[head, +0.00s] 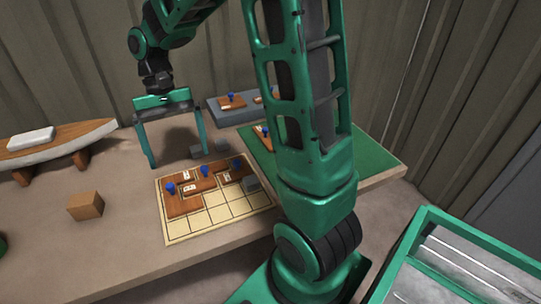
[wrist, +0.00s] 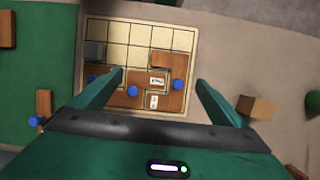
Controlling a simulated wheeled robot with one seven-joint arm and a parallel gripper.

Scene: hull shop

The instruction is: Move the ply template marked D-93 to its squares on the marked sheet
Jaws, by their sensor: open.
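The marked sheet (head: 212,218), a pale board ruled into squares, lies on the bench; it also shows in the wrist view (wrist: 174,39). Several brown ply templates with blue knobs sit along its far side in the head view, including one at the left (head: 183,205). Their white labels are too small to read, so I cannot tell which is D-93. Another template (head: 262,132) on the green mat is partly hidden by my arm; one (wrist: 43,103) shows on the mat in the wrist view. My gripper (head: 177,158) is open and empty, above the bench just beyond the sheet.
A grey block (head: 252,184) occupies the sheet's right side. A grey tray (head: 226,116) holds more templates. A wooden block (head: 85,206) and a model hull (head: 58,142) stand left. The green mat (head: 374,160) has bare room.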

